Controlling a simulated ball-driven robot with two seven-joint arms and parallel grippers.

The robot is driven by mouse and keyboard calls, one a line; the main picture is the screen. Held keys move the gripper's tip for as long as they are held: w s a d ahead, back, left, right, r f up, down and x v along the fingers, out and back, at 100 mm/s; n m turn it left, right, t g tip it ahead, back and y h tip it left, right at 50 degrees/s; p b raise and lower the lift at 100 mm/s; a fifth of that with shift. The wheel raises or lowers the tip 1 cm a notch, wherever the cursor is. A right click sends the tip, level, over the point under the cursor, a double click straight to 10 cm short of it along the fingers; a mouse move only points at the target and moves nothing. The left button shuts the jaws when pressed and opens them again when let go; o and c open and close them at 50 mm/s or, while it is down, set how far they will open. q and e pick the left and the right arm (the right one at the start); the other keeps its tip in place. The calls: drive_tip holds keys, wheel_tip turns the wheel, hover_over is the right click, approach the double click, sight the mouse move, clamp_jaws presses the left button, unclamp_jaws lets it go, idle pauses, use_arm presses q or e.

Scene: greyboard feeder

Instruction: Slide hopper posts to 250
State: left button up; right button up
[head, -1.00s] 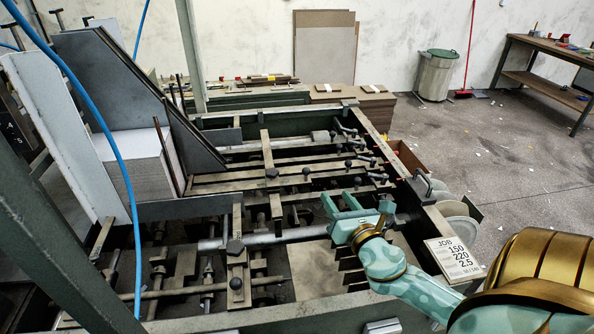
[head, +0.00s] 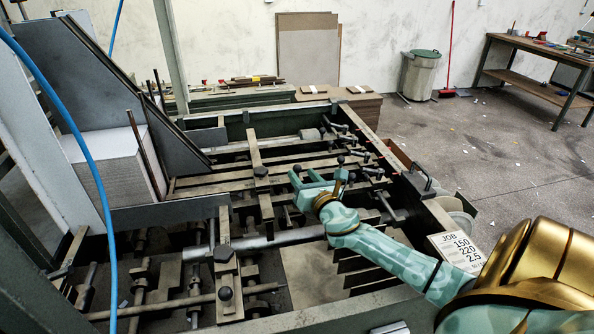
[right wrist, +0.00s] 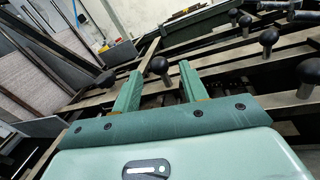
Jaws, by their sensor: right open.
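My right gripper (head: 302,178) is open and empty above the machine bed, reaching in from the right over the cross bars. In the right wrist view its two green fingers (right wrist: 158,82) stand apart, with a dark ball knob on a stem (right wrist: 160,66) showing beyond the gap. I cannot tell its distance from the fingers. Bars with black knobs (head: 261,171) and (head: 223,254) cross the bed. Thin upright posts (head: 158,88) stand by the grey hopper plate (head: 90,70); I cannot tell which are the hopper posts. My left gripper is not in view.
A board stack (head: 118,165) stands at the left, behind a blue hose (head: 92,165). A job card (head: 458,250) on the right rail reads 150, 220, 2.5. Several knobbed levers (head: 365,160) crowd the right side of the bed.

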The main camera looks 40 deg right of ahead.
sight(299, 171)
drive_tip(key=x, duration=0.4)
drive_tip(key=shift+w+b, duration=0.1)
drive_tip(key=shift+b, duration=0.2)
clamp_jaws()
drive_tip(key=s+d, duration=0.1)
drive_tip(key=d, duration=0.2)
drive_tip(key=shift+s, duration=0.35)
unclamp_jaws()
drive_tip(key=shift+w+a, duration=0.1)
drive_tip(key=shift+a, duration=0.1)
